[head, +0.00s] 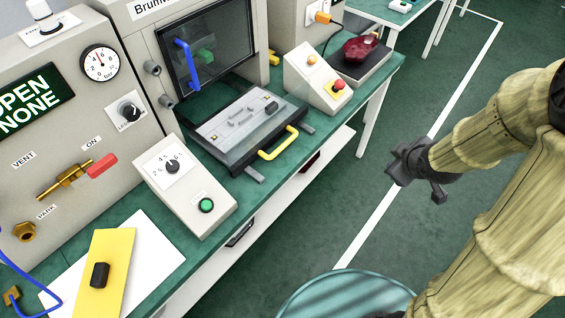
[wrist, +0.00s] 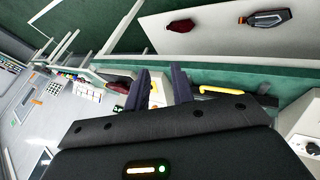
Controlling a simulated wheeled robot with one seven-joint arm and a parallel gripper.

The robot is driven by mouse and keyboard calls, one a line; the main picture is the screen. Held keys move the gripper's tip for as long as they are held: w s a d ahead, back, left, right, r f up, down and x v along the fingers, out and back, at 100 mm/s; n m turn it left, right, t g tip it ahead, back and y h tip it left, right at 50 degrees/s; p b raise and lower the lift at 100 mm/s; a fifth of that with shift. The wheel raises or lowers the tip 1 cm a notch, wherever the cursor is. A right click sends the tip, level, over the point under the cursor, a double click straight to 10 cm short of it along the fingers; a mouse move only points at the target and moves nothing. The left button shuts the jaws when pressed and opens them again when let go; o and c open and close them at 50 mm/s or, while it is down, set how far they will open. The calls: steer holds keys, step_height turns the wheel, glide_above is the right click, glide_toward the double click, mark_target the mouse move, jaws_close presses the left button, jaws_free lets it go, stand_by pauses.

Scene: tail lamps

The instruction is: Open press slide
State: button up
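The press slide (head: 236,128) is a flat grey plate on dark rails at the front of the press (head: 205,50). Its yellow handle (head: 278,147) faces the bench's front edge; the yellow handle (wrist: 222,91) also shows in the wrist view, right of my fingers. The slide sits in front of the press window, which has a blue handle (head: 186,62). How far the slide is drawn out I cannot tell exactly. My gripper (head: 415,178) is over the floor, right of the bench and apart from the handle. In the wrist view my gripper (wrist: 160,82) has its fingers apart, with nothing between them.
A button box (head: 318,78) with a red button stands right of the slide. A dial box (head: 186,185) with a green button stands left. A red lamp part (head: 360,47) sits behind. A round teal surface (head: 340,298) is at the bottom. Floor between bench and arm is clear.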

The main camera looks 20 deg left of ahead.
mark_target(283, 158)
steer(key=a+f+n+g+y+b, duration=0.1)
steer(key=a+f+n+y+b, duration=1.1)
steer(key=n, duration=0.7)
steer(key=a+f+b, duration=0.1)
steer(key=a, duration=0.2)
steer(key=shift+a+y, duration=0.4)
steer(key=shift+a+f, duration=0.1)
steer(key=x, duration=1.7)
steer(key=shift+s+a, duration=0.1)
steer(key=shift+a, duration=0.05)
steer(key=shift+f, duration=0.1)
jaws_close()
